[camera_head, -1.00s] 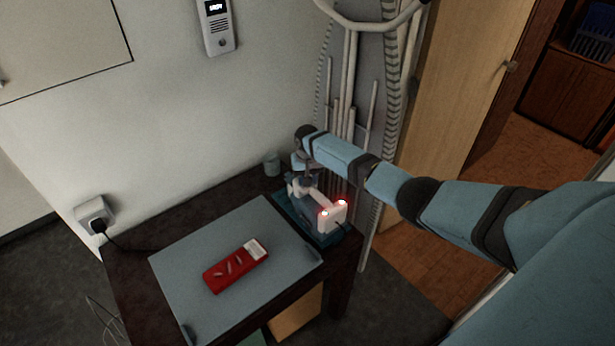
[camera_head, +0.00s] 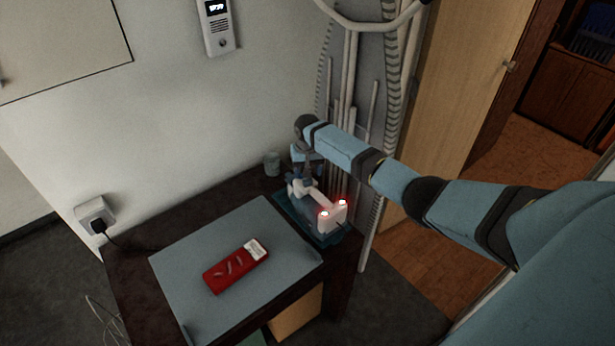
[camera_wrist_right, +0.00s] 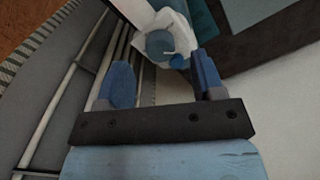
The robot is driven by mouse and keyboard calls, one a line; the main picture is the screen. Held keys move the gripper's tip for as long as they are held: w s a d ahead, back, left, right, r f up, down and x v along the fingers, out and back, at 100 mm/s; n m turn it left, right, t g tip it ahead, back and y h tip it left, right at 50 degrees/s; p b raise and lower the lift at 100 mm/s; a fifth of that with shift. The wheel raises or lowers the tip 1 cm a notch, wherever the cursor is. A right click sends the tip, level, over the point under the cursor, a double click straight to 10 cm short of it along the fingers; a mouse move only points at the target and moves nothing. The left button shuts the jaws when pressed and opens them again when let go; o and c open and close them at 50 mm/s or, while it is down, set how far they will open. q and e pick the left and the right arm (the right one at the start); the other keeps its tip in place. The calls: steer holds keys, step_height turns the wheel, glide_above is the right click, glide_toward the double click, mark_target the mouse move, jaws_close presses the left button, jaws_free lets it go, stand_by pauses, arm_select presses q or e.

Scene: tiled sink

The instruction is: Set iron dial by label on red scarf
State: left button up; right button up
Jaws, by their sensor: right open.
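A folded red scarf (camera_head: 228,274) lies on the grey pressing mat, with a white label (camera_head: 256,249) at its upper right end. The label's marks are too small to read. The white iron (camera_head: 331,216) stands on a teal tray at the mat's right, with two small red-glowing lights on its near end. My right gripper is over the iron's far part, mostly hidden by my wrist in the head view. In the right wrist view my right gripper (camera_wrist_right: 161,62) is open. The iron's round blue dial (camera_wrist_right: 159,44) shows beyond and between its fingers; contact is unclear. My left gripper is out of view.
The grey mat (camera_head: 190,262) covers much of the dark table (camera_head: 130,275). A small cup (camera_head: 272,162) stands at the back near the wall. A plug (camera_head: 98,222) sits in the wall socket at left.

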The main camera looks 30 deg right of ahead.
mark_target(307, 181)
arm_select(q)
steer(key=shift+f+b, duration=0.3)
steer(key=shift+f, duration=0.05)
arm_select(e)
step_height(307, 181, up, 10)
steer(key=shift+r, duration=0.15)
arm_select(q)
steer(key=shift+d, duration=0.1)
arm_select(e)
step_height(307, 181, down, 13)
steer(key=n+b, duration=1)
steer(key=b, duration=0.8)
steer(key=shift+d, duration=0.1)
steer(key=shift+f, duration=0.5)
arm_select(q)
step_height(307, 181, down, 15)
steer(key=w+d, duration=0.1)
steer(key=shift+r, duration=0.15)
